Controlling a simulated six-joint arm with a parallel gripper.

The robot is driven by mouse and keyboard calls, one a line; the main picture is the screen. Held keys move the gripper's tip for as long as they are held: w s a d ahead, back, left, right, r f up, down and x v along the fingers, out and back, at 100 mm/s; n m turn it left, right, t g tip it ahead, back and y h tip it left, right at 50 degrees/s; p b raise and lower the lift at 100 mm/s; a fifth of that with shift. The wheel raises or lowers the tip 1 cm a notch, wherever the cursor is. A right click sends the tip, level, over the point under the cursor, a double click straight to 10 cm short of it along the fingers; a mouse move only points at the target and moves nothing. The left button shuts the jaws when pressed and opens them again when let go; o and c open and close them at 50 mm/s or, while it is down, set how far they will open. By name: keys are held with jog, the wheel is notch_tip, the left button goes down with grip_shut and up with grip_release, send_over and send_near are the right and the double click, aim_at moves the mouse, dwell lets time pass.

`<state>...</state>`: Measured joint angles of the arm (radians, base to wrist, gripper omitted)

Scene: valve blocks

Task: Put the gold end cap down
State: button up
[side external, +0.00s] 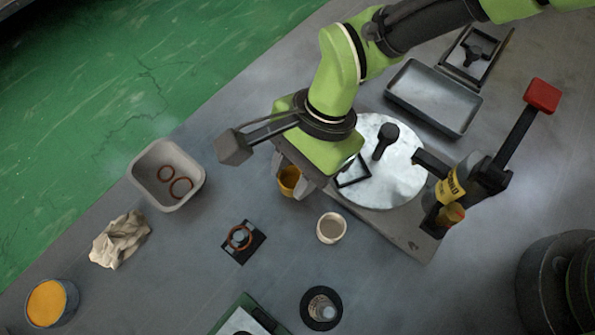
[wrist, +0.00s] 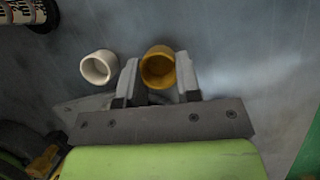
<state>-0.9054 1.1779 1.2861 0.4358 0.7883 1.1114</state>
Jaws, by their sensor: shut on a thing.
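The gold end cap (side external: 289,180) is a short hollow cylinder, partly hidden by my gripper in the side external view. My gripper (side external: 298,186) is shut on it. In the wrist view the gold end cap (wrist: 158,68) sits between the two fingertips (wrist: 158,76), its open end facing the camera. The grey table shows around it. Whether the cap touches the table or hangs above it, I cannot tell.
A cream cup (side external: 331,228) stands near my gripper and also shows in the wrist view (wrist: 98,67). A round plate (side external: 385,188) with a yellow-labelled valve (side external: 452,187) lies to the right.

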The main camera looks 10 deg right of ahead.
jog(key=shift+f, duration=1.25)
jog(key=o, duration=0.9)
jog(key=shift+f, duration=0.1)
jog(key=v, duration=1.2)
